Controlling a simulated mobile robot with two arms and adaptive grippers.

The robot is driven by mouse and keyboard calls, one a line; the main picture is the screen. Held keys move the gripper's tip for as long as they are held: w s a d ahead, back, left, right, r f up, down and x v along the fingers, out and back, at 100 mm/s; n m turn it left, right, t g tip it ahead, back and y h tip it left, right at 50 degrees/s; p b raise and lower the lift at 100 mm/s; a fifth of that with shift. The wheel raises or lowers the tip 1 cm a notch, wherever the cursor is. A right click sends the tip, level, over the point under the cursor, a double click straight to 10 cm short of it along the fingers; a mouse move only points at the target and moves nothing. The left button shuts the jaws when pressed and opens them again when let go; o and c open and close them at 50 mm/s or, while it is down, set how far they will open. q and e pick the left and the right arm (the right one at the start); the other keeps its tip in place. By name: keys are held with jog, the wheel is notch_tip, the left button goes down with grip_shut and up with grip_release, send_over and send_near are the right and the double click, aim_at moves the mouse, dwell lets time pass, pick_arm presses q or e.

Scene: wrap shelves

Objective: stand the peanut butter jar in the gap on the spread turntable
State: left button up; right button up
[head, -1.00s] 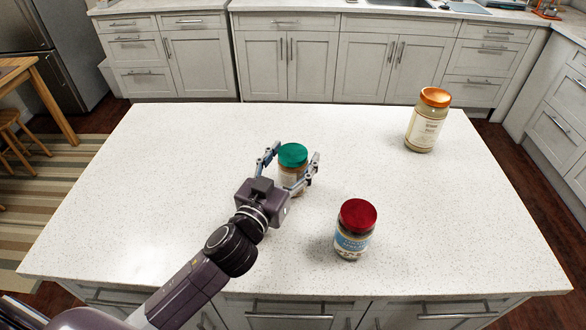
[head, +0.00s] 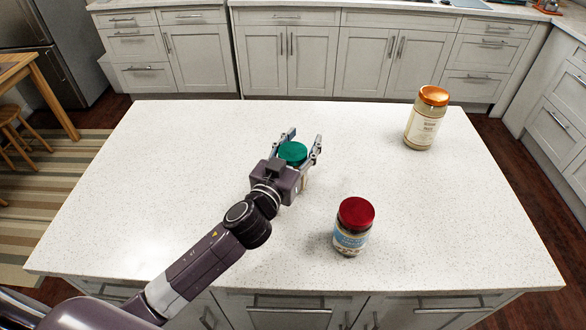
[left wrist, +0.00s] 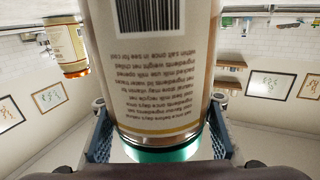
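A green-lidded jar (head: 292,153) stands upright near the middle of the white counter. My left gripper (head: 305,138) reaches in from the left with its fingers on either side of this jar. The fingers look shut on it. In the left wrist view the jar (left wrist: 155,60) appears upside down, with a barcode label, and fills the space between the fingers. I cannot read which jar is peanut butter. The spread turntable is not in view. My right gripper is not in view.
A red-lidded jar (head: 353,228) with a blue label stands at the front, right of my gripper. An orange-lidded jar (head: 425,118) stands at the far right of the white counter (head: 140,200). The counter's left side and back are clear.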

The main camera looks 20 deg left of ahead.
pick_arm(q)
grip_shut()
dwell(0.5)
jog(key=shift+r, duration=0.2)
